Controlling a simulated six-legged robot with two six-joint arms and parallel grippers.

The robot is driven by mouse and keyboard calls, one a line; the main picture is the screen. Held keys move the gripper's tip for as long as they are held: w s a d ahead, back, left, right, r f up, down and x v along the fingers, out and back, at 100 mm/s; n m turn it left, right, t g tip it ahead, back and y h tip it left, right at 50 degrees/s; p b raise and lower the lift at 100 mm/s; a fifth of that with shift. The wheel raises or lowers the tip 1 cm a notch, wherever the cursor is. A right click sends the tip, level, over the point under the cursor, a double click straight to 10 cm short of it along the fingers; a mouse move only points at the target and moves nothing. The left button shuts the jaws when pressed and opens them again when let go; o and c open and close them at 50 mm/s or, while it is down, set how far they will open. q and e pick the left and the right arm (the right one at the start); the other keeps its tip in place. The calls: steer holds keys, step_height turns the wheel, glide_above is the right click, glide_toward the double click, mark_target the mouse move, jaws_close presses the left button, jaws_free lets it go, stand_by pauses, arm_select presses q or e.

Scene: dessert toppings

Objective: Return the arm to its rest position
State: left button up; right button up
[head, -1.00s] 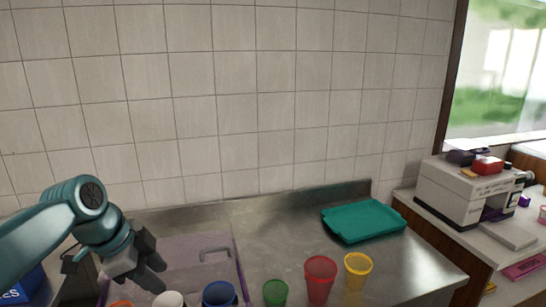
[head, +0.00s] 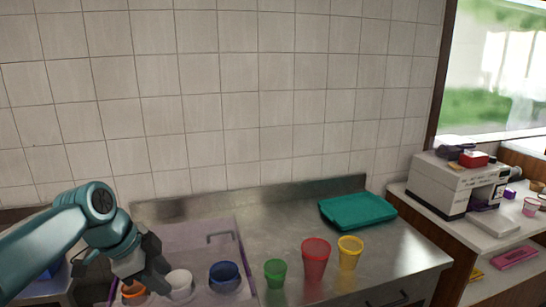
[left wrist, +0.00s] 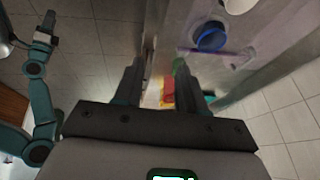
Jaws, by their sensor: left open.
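My left gripper (head: 145,285) is at the lower left of the head view, at the left end of the steel counter. Its near finger overlaps the gap between an orange cup (head: 133,289) and a white cup (head: 178,283). In the left wrist view the gripper (left wrist: 158,85) has its two dark fingers wide apart, with nothing held between them. Red, yellow and green cup colours show beyond the fingers. A teal jointed limb of mine is at the left of that view.
A blue cup (head: 224,277), green cup (head: 275,273), red cup (head: 315,260) and yellow cup (head: 349,252) stand along the counter. A purple see-through panel (head: 190,238) with a handle lies behind the left cups. A teal tray (head: 357,210) lies farther back, and a white machine (head: 443,187) stands right.

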arm_select(q)
steer(key=s+d+f+n+g, duration=0.1)
steer(key=s+d+f+n, duration=0.15)
steer(key=f, duration=0.75)
steer(key=s+d+f+n, duration=0.1)
steer(key=f+n, duration=0.2)
steer(key=f, duration=0.6)
steer(key=s+d+f+n+g, duration=0.1)
steer(key=s+d+f+n, duration=0.15)
steer(key=f, duration=0.75)
steer(key=s+d+f+n, duration=0.2)
steer(key=s+f+n, duration=0.2)
steer(key=s, duration=0.5)
steer(key=s+d+f+n, duration=0.2)
steer(key=s+f+n, duration=0.3)
steer(key=s+f, duration=0.4)
steer(key=shift+s+g, duration=0.4)
steer(key=shift+s, duration=0.3)
